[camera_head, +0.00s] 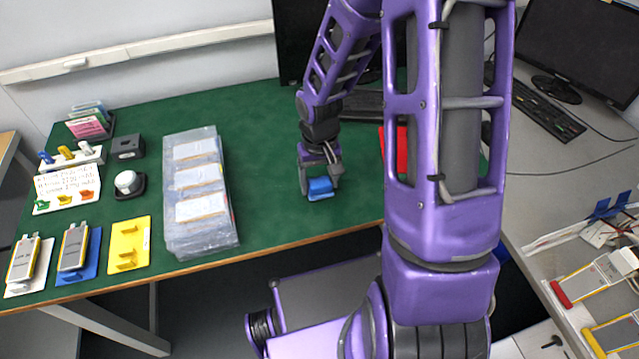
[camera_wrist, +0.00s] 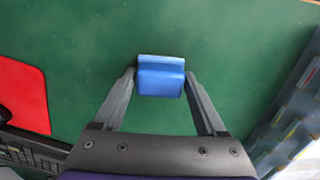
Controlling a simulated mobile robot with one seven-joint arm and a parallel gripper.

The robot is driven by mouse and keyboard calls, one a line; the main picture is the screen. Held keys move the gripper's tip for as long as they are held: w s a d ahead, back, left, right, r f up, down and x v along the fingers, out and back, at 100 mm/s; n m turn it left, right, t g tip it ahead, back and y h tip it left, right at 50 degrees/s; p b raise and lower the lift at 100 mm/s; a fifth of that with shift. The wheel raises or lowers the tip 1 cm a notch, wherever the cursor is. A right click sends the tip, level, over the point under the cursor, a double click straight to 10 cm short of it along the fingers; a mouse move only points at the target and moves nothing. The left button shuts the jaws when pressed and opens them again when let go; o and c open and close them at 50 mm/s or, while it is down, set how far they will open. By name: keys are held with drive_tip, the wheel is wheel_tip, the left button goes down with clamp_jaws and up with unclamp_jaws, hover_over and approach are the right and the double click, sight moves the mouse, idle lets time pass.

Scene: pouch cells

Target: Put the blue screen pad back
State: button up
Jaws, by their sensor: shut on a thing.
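The blue screen pad (camera_head: 320,188) is a small blue block between the fingers of my gripper (camera_head: 320,180), over the green table right of the plastic-bagged trays. In the wrist view the blue screen pad (camera_wrist: 160,77) sits between the two fingertips of my gripper (camera_wrist: 160,80), with its far edge paler. My gripper is shut on it. I cannot tell whether the pad touches the table. At the left of the table stand a black block-shaped holder (camera_head: 127,147) and a round white item in a dark dish (camera_head: 129,184).
The clear-bagged trays (camera_head: 178,240) lie left of my gripper. A red mat (camera_wrist: 22,95) and a keyboard (camera_head: 364,104) lie on its other side. Cards, pen-like tools and pouch cells on coloured plates (camera_head: 72,247) fill the table's left end. Green table (camera_head: 270,150) is bare between trays and gripper.

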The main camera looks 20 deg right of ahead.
sight(319, 181)
drive_tip(key=shift+f, duration=0.35)
drive_tip(key=o, duration=1.1)
drive_tip(key=shift+o, duration=0.2)
wheel_tip(319, 181, up, 12)
drive_tip(key=p, duration=0.2)
drive_tip(key=shift+r, duration=0.15)
